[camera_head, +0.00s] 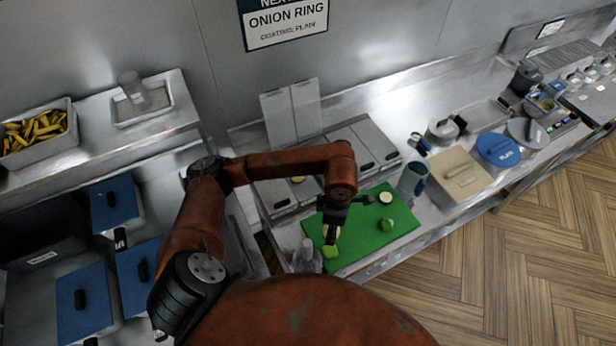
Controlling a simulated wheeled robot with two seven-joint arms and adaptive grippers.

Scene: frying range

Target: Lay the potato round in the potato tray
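My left gripper (331,238) points down over the left part of the green cutting board (350,262). A pale yellowish piece, perhaps the potato round, shows at its fingertips; I cannot tell whether the fingers are closed on it. A green cut piece (330,252) lies just below the fingertips. A pale round with a green rim (386,197) and a green piece (387,225) lie on the board's right part. Metal trays (283,203) stand behind the board, and a small pale round (298,179) shows in one, partly under my forearm. I cannot tell which is the potato tray. My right gripper is out of view.
Lidded metal containers (368,140) stand behind the board. A tray of fries (36,133) is on the left shelf. A clear cup (306,255) stands at the board's left edge.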

